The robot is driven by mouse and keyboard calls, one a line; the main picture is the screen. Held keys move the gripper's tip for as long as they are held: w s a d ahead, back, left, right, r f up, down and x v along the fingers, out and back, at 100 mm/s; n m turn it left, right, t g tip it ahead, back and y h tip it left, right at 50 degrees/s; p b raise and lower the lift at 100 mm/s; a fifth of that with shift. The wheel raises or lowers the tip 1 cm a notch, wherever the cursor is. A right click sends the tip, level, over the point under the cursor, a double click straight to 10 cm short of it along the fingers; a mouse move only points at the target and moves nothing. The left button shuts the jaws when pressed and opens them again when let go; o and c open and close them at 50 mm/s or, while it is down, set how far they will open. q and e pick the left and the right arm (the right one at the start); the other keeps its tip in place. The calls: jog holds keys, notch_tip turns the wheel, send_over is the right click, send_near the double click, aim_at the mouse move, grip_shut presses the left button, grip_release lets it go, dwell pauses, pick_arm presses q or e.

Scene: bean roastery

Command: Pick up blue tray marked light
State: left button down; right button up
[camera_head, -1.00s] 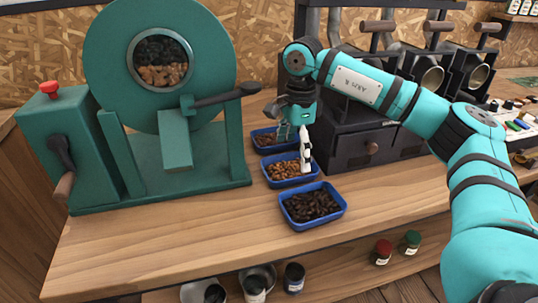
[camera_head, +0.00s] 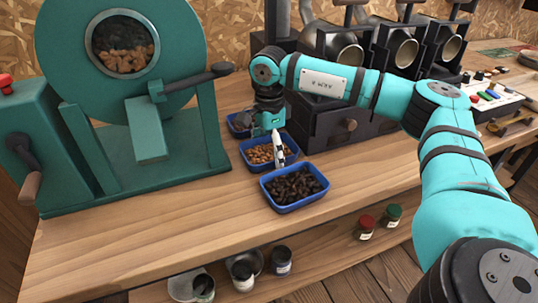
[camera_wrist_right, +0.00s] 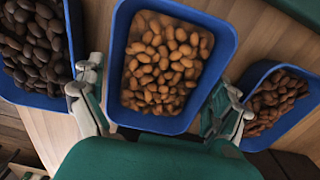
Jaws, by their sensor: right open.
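Three blue trays of beans stand in a row on the wooden bench. The middle tray (camera_head: 250,162) holds light tan beans and also shows in the right wrist view (camera_wrist_right: 226,42). The front tray (camera_head: 292,207) holds dark beans. The back tray (camera_head: 232,127) holds brown beans and is partly hidden by my right gripper. No marking reading "light" is legible. My right gripper (camera_head: 262,142) is open and empty, above the middle tray. In the right wrist view its two fingers (camera_wrist_right: 160,88) appear on either side of that tray; contact cannot be told. My left gripper is not in view.
A green roaster (camera_head: 125,100) stands left of the trays. A dark machine with drawers (camera_head: 345,125) stands close behind them on the right. Jars (camera_head: 243,274) sit on a lower shelf. The bench front is clear.

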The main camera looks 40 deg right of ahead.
jog(key=shift+c, duration=0.3)
jog(key=c, duration=0.8)
jog(key=shift+r, duration=0.15)
